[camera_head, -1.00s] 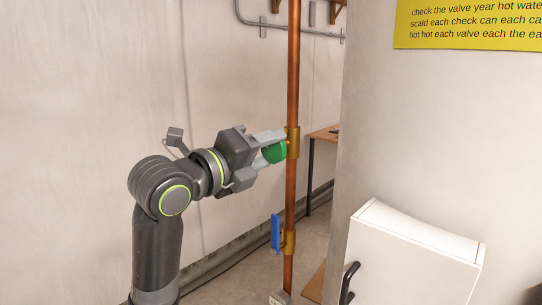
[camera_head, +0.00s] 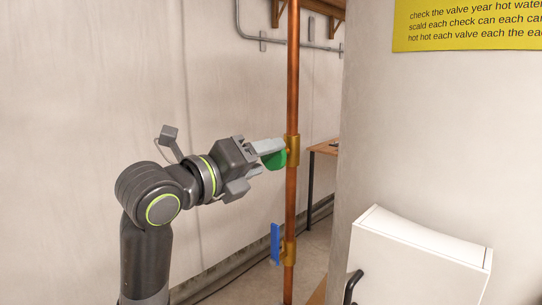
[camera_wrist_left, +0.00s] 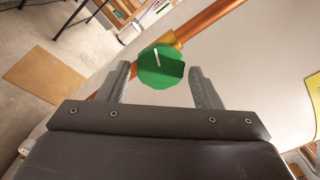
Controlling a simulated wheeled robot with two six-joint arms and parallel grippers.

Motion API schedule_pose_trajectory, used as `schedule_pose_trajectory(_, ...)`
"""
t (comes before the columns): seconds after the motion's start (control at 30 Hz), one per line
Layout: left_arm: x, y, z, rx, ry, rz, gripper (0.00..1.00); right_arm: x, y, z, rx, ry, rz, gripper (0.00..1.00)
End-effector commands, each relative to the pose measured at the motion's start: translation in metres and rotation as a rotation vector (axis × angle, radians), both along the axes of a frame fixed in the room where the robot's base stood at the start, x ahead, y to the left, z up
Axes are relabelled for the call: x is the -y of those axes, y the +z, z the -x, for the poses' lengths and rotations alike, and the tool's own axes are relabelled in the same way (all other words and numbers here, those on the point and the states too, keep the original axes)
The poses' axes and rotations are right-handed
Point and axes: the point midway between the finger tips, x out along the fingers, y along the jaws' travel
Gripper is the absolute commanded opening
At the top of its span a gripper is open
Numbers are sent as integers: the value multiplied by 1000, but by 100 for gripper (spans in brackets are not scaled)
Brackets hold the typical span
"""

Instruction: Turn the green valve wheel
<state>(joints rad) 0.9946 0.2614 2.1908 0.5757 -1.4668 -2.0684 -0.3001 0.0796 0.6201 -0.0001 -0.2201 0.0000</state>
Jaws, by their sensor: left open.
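The green valve wheel (camera_head: 275,158) sits on a brass fitting (camera_head: 292,150) on the upright copper pipe (camera_head: 292,80). My left gripper (camera_head: 268,155) is at the wheel and covers part of it in the head view. In the left wrist view the wheel (camera_wrist_left: 160,68), with a white mark on its face, lies ahead of and between the tips of my left gripper (camera_wrist_left: 160,80). The fingers are spread, with visible gaps to the wheel on both sides. My right gripper is in neither view.
A blue lever handle (camera_head: 275,243) is on a lower brass fitting of the same pipe. A white cabinet (camera_head: 420,255) with a black handle stands at the right. A yellow sign (camera_head: 470,25) hangs on the right wall. A wooden table (camera_head: 325,148) stands behind the pipe.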

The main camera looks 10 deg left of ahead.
Motion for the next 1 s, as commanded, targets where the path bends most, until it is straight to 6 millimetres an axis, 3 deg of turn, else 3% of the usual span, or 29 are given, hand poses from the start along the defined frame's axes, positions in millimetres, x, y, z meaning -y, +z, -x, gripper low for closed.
schedule_pose_trajectory(0.5,-20,1,32,-1,-1,0,59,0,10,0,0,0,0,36)
schedule_pose_trajectory(0.87,-21,0,33,-4,-1,4,59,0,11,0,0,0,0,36)
schedule_pose_trajectory(1.0,-21,2,32,-52,-6,69,59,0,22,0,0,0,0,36)
